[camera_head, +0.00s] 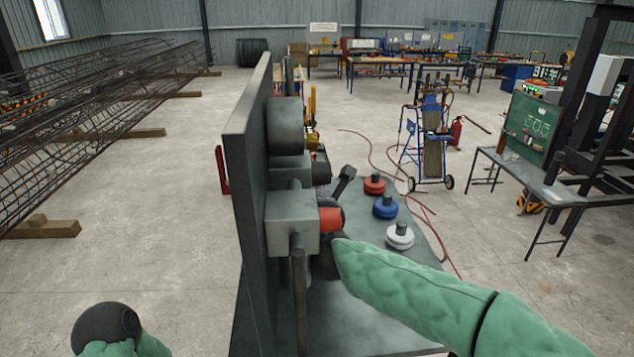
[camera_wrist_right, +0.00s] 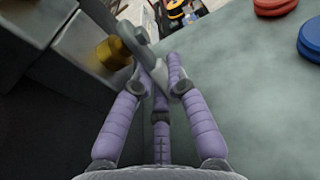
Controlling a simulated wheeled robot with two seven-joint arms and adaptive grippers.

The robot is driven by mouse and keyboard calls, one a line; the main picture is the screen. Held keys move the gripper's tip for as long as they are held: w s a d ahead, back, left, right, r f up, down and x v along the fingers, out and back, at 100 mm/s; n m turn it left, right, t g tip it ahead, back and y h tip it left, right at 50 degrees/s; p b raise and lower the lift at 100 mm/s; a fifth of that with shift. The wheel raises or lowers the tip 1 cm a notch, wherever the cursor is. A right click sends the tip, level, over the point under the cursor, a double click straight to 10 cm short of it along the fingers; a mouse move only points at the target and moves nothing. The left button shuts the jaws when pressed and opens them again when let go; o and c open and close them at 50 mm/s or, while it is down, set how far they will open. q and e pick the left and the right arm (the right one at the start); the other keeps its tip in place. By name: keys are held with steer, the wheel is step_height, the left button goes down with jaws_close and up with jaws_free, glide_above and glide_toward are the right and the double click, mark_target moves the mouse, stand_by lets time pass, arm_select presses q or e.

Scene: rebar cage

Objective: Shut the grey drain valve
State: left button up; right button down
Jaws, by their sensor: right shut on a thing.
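The grey drain valve's handle (camera_wrist_right: 150,62) is a flat grey lever in the right wrist view. It slants down from beside a brass-coloured fitting (camera_wrist_right: 112,52) to my fingertips. My right gripper (camera_wrist_right: 160,84) has purple fingers closed around the lever's lower end. In the head view my right arm reaches in from the right to the upright panel (camera_head: 248,165), and its hand is mostly hidden by the sleeve and the grey blocks there. I cannot pick out the grey handle surely in the head view.
A red knob (camera_head: 375,184), a blue knob (camera_head: 385,207) and a white knob (camera_head: 400,236) stand on the bench top (camera_head: 425,250) right of the panel. Grey blocks (camera_head: 292,222) jut from the panel. A gas-cylinder trolley (camera_head: 432,140) stands behind.

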stand_by(0.3)
steer(key=c, duration=1.5)
jaws_free()
steer(key=shift+s, duration=0.1)
steer(key=s+r, duration=0.1)
steer(key=s, duration=1)
steer(key=shift+s+r, duration=0.25)
steer(key=shift+s, duration=0.15)
